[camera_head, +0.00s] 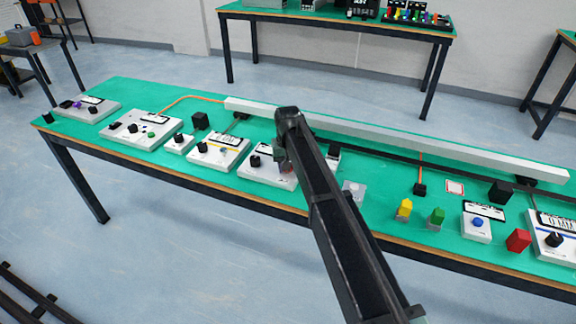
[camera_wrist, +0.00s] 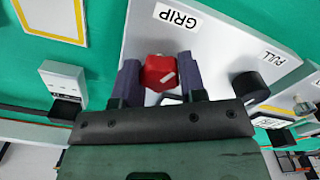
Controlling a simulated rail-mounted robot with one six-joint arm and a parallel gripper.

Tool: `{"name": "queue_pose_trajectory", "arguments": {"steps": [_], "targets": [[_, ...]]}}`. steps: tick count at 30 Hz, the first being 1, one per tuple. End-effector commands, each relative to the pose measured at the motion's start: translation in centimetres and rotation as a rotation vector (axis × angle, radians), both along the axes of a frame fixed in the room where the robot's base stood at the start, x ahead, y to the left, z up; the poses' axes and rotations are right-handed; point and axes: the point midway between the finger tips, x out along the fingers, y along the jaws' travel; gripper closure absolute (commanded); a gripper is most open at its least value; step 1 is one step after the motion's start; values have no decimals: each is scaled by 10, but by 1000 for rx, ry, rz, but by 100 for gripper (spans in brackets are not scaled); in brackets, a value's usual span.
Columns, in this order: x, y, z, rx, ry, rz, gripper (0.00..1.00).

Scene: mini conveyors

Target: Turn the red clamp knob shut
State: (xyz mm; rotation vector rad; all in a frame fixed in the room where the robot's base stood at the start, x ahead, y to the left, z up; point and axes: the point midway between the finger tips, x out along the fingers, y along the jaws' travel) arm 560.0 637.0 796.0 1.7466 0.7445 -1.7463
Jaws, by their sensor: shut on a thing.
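The red clamp knob (camera_wrist: 160,74) sits on a pale panel (camera_wrist: 218,45) beside the printed word GRIP in the wrist view. It carries a short white mark that lies slanted. My gripper (camera_wrist: 159,66) has one finger on each side of the knob and is shut on it. In the head view my arm hides the knob; part of the panel (camera_head: 262,175) shows to the left of the arm.
A black knob (camera_wrist: 250,86) by the PULL label stands on the same panel, to the right of my gripper.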

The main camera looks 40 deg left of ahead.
Motion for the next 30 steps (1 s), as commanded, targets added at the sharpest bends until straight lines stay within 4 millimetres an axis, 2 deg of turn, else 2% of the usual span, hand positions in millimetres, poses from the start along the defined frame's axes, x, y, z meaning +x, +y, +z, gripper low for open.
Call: {"name": "queue_pose_trajectory", "arguments": {"steps": [12, 30], "targets": [[0, 0, 0, 0, 0, -242, 86], [0, 0, 0, -1, 1, -292, 86]]}}
